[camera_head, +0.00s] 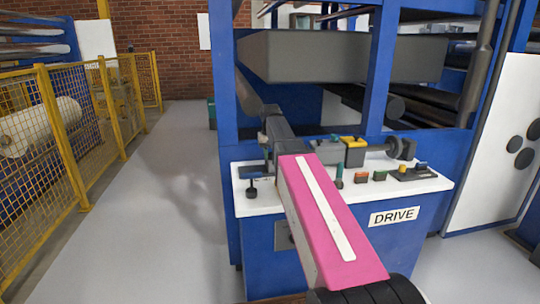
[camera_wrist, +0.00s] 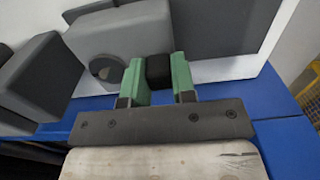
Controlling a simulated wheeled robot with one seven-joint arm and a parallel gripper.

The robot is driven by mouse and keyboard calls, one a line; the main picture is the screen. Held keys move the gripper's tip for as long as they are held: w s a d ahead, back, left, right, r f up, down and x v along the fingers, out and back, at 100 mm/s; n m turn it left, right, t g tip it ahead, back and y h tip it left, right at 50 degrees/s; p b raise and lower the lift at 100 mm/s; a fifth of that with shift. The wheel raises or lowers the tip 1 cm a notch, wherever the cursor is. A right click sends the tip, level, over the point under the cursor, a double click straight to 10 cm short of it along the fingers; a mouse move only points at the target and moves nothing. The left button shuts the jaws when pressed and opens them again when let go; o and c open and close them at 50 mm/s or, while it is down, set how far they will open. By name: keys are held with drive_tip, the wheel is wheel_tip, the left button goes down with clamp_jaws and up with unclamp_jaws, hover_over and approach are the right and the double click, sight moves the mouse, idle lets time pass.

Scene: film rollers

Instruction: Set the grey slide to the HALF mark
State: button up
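In the wrist view my gripper (camera_wrist: 160,82) has two green fingers, one on each side of a small dark block (camera_wrist: 158,70). The block fills the gap and appears to touch both fingers. I cannot tell whether this block is the grey slide's handle. A large grey housing (camera_wrist: 95,38) with a round dark opening stands just to the left of the fingers. In the head view the pink arm is mine and covers part of the white console top (camera_head: 420,186); my fingers are not clear there. No HALF mark is readable in either view.
Blue machine posts (camera_head: 222,70) rise behind. A yellow fence (camera_head: 60,140) stands left, with clear floor (camera_head: 170,200) between.

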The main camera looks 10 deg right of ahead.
clamp_jaws()
drive_tip(key=shift+a, duration=3)
drive_tip(key=shift+o, duration=2.2)
unclamp_jaws()
drive_tip(key=shift+r, duration=0.1)
wheel_tip(320, 180, up, 11)
